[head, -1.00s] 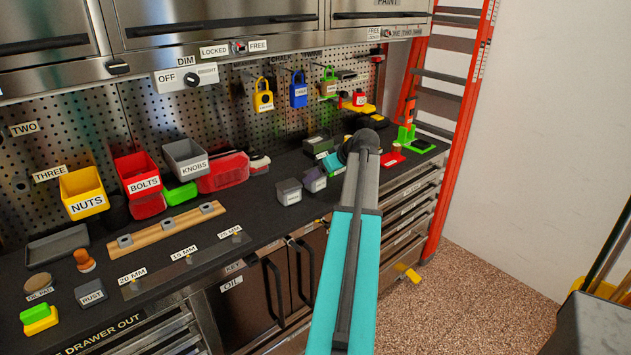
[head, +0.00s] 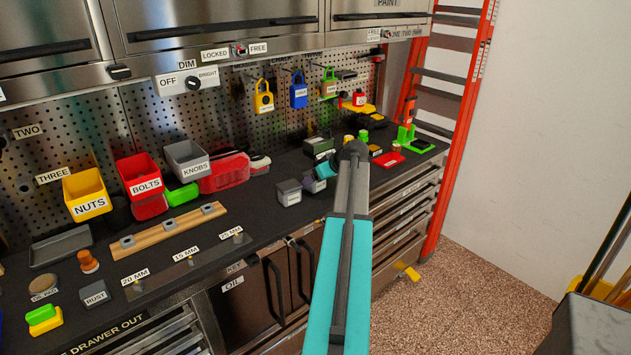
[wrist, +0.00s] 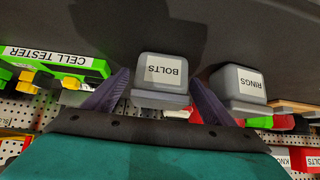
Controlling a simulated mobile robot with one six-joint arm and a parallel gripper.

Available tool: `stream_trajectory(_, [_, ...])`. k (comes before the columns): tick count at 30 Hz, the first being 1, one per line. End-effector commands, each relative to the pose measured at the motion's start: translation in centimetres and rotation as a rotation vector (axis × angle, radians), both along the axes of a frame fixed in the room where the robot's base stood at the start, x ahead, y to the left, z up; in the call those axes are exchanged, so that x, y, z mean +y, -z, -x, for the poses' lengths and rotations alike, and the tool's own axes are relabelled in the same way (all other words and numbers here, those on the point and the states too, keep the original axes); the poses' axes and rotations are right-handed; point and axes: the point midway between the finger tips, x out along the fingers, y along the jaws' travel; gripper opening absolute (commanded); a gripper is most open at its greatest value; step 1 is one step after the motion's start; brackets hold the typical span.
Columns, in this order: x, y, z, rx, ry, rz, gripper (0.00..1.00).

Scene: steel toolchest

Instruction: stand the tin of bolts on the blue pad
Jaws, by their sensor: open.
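The tin of bolts, a grey tin with a white BOLTS label, shows in the wrist view (wrist: 161,75), upside down there. My gripper (wrist: 158,80) is open, with one purple finger on each side of this tin. Whether the fingers touch it I cannot tell. In the head view my gripper (head: 317,176) is at the right-hand of two grey tins on the bench and partly covers it. I cannot make out the blue pad; only a sliver of something blue shows at the left edge of the head view.
A second grey tin, labelled RINGS (wrist: 239,85), stands close beside the bolts tin; it is the left one in the head view (head: 289,192). A cell tester (wrist: 55,62) is on the other side. The red BOLTS bin (head: 144,180) and a wooden rail (head: 165,233) lie left.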

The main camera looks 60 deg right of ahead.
Motion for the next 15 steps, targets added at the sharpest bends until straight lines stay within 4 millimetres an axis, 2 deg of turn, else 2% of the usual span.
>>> stream_trajectory(12, [0.03, 0.01, 0.01, 0.0, 0.0, 0.0, 0.78])
stream_trajectory(15, [0.03, 0.0, 0.02, 0.0, 0.0, 0.0, 0.63])
